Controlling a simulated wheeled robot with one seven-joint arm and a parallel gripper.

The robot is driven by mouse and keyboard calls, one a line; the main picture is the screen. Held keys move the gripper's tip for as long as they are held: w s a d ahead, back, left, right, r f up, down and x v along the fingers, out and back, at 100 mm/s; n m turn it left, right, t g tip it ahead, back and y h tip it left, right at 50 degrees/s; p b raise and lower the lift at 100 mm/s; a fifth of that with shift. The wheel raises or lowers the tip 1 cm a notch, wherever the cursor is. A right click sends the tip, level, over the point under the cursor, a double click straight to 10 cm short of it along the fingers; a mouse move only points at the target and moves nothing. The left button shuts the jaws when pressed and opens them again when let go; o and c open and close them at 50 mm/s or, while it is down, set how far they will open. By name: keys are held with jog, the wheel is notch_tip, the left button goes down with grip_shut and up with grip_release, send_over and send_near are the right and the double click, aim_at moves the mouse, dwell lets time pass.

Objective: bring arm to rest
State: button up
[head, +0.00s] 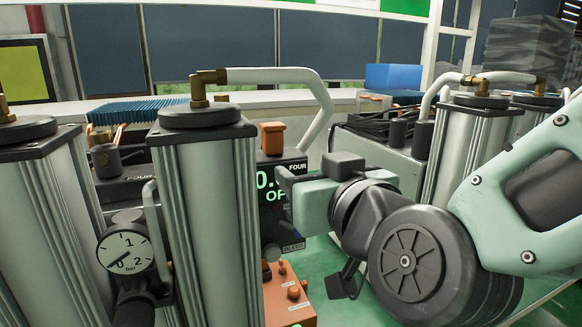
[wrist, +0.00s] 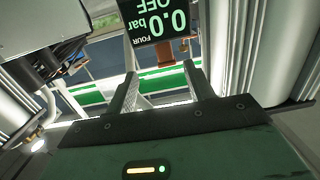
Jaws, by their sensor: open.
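My gripper (head: 285,185) is in the middle of the head view, pointing left, beside the right side of a tall silver column (head: 205,215). In the wrist view my gripper (wrist: 160,85) shows two fingers apart with nothing between them. Beyond the fingertips is a dark display (wrist: 160,25) reading 0.0 bar, OFF and FOUR, upside down in that view. In the head view my arm partly hides this display (head: 275,205). I cannot tell whether my gripper touches anything.
Another silver column (head: 45,230) stands at the left with a pressure gauge (head: 126,250) beside it. An orange box with knobs (head: 290,295) sits low in the middle. More columns (head: 465,150) stand behind my arm at the right. A blue bin (head: 393,77) is at the back.

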jog(key=w+d+f+g+h, duration=0.1)
jog(key=w+d+f+g, duration=0.15)
jog(key=d+f, duration=0.35)
jog(key=w+d+f+g+h, duration=0.1)
jog(key=w+d+f+g, duration=0.1)
jog(key=d+f+g, duration=0.3)
jog(key=s+d+f+m+g+h, duration=0.25)
jog(key=s+d+f, duration=0.2)
jog(key=d, duration=0.35)
jog(key=s+d+f+m+g+h, duration=0.1)
jog(key=s+d+f+g, duration=0.3)
jog(key=d, duration=0.4)
jog(key=s+a+n+g, duration=0.1)
jog(key=s+a+n, duration=0.3)
jog(key=a, duration=0.5)
jog(key=s+a+r+n+g+y, duration=0.1)
jog(key=s+a+n, duration=0.3)
jog(key=s+a, duration=0.4)
jog(key=shift+s+a, duration=0.25)
jog(key=shift+a, duration=0.45)
dwell(0.5)
